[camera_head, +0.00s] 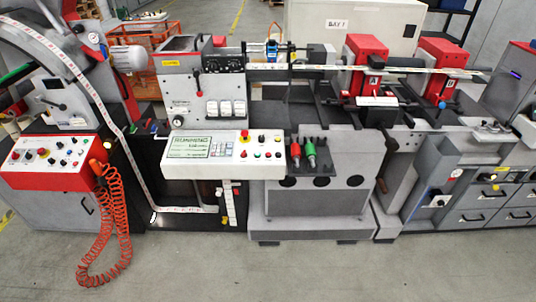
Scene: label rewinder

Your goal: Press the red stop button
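Neither of my grippers shows in the head view. A white control panel (226,171) with a lit text screen juts out from the front of the machine. A red mushroom-shaped button (245,134) on a yellow base stands at the panel's top edge. Several smaller round buttons, some red, yellow or green, sit below it on the right of the panel. A second red-framed panel (40,180) at the far left also carries a red button (42,152) among knobs. I cannot tell from their look alone which one is the stop button.
A coiled orange hose (117,234) hangs from the left panel to the floor. Red and green-handled tools (303,152) stand in a dark holder right of the white panel. Grey drawers (478,217) are at the right. The grey floor (330,272) in front is clear.

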